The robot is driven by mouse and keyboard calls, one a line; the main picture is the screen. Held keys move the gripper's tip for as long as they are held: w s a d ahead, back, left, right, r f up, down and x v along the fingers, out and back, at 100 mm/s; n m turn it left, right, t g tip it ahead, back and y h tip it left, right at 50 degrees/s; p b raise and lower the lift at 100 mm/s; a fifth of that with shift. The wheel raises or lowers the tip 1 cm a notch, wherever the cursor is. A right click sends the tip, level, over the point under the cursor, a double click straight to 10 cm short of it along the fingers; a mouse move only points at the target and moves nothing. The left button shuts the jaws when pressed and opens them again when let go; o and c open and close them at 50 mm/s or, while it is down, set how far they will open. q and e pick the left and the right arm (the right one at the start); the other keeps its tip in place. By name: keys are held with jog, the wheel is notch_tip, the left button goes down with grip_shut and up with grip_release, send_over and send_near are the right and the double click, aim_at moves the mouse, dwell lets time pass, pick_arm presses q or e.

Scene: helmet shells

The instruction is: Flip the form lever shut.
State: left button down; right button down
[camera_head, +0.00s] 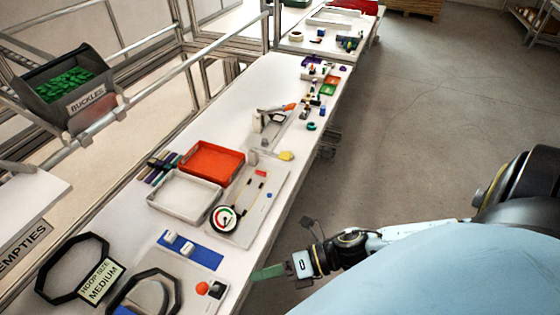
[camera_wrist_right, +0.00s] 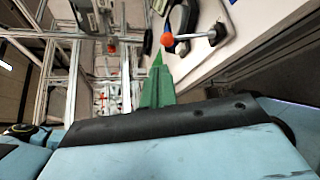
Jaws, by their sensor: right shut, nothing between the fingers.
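An orange ball knob (camera_head: 202,288), which looks like the end of the form lever, is near the bench's front edge, beside a black octagonal form (camera_head: 170,282) cut off by the picture's bottom. In the right wrist view the orange knob (camera_wrist_right: 167,39) sits on a metal rod (camera_wrist_right: 190,37) just beyond the fingertips. My right gripper (camera_head: 258,274) has green fingers, shut and empty, at the bench's front edge to the right of the knob. Its green fingers (camera_wrist_right: 158,62) point toward the knob, apart from it. My left gripper is not in view.
A second black octagonal hoop (camera_head: 43,270) lies by a "HOOP SIZE MEDIUM" card (camera_head: 100,283). A blue mat (camera_head: 205,255) with white pieces, a round gauge (camera_head: 223,218), a white tray (camera_head: 160,204) and an orange tray (camera_head: 211,146) stand farther along. The floor right of the bench is open.

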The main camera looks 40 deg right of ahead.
jog(key=shift+r+v, duration=0.25)
jog(key=shift+v, duration=1.45)
jog(key=shift+s+a, duration=0.1)
jog(key=w+d+f+m+t+h+b, duration=0.1)
jog(key=d+f+m+h+b, duration=0.2)
jog(key=f+m, duration=0.45)
jog(key=w+d+f+m+t+h+b, duration=0.1)
jog(key=d+f+m+h, duration=0.25)
jog(key=d+f, duration=0.45)
jog(key=w+d+f+m+h+b, duration=0.1)
jog(key=d+f+m+h, duration=0.15)
jog(key=f+m, duration=0.6)
jog(key=s+f+m+g+h+b, duration=0.1)
jog(key=s+f+m+g+h, duration=0.15)
jog(key=s+f, duration=0.5)
jog(key=s+f+m+g+h+b, duration=0.15)
jog(key=s+f+m, duration=0.25)
jog(key=f, duration=0.6)
jog(key=s+a+f+m+g+b, duration=0.2)
jog(key=s+a+f+m+g, duration=0.2)
jog(key=s, duration=0.9)
jog(key=a+f+m, duration=0.2)
jog(key=a+f, duration=0.1)
jog(key=shift+s+a+f, duration=0.15)
jog(key=shift+s+f, duration=0.1)
jog(key=shift+s, duration=0.15)
